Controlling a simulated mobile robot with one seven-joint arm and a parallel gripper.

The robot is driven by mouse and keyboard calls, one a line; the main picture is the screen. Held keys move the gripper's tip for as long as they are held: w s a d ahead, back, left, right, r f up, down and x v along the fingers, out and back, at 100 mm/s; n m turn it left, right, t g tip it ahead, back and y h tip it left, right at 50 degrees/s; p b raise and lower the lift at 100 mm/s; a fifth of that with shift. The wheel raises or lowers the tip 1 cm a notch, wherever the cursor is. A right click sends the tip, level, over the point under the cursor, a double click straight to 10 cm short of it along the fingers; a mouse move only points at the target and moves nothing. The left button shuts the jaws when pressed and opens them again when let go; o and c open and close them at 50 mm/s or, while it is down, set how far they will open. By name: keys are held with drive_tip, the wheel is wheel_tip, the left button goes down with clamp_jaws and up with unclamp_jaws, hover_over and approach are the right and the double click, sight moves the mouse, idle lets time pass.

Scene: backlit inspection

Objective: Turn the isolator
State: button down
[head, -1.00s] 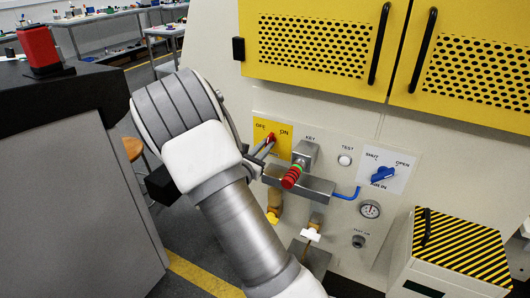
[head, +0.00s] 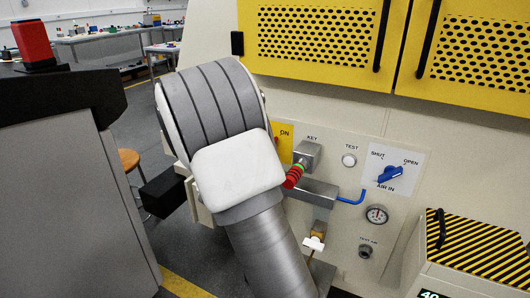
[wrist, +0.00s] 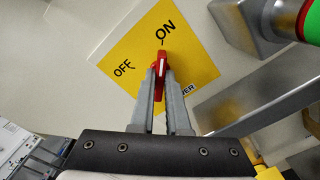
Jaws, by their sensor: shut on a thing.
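The isolator is a red handle (wrist: 161,60) on a yellow plate (wrist: 195,62) marked OFF and ON. In the wrist view its white line points up, toward the mark by ON. My gripper (wrist: 160,76) is shut on the red handle, one grey finger on each side. In the head view my arm hides the gripper, most of the handle and the OFF label. Only the plate's ON side (head: 286,147) shows there.
Just right of the plate are a key block (head: 307,154) and a red and green cylinder (head: 293,176). Further right are a white TEST button (head: 349,160), a blue air valve handle (head: 390,174) and a gauge (head: 377,215). A dark-topped bench (head: 60,105) stands on the left.

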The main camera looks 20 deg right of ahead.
idle(0.4)
drive_tip(key=c, duration=0.9)
unclamp_jaws()
drive_tip(key=shift+a, duration=0.1)
drive_tip(key=p+v, duration=0.3)
drive_tip(key=v, duration=1.4)
drive_tip(key=shift+s, duration=0.2)
drive_tip(key=shift+a, duration=0.1)
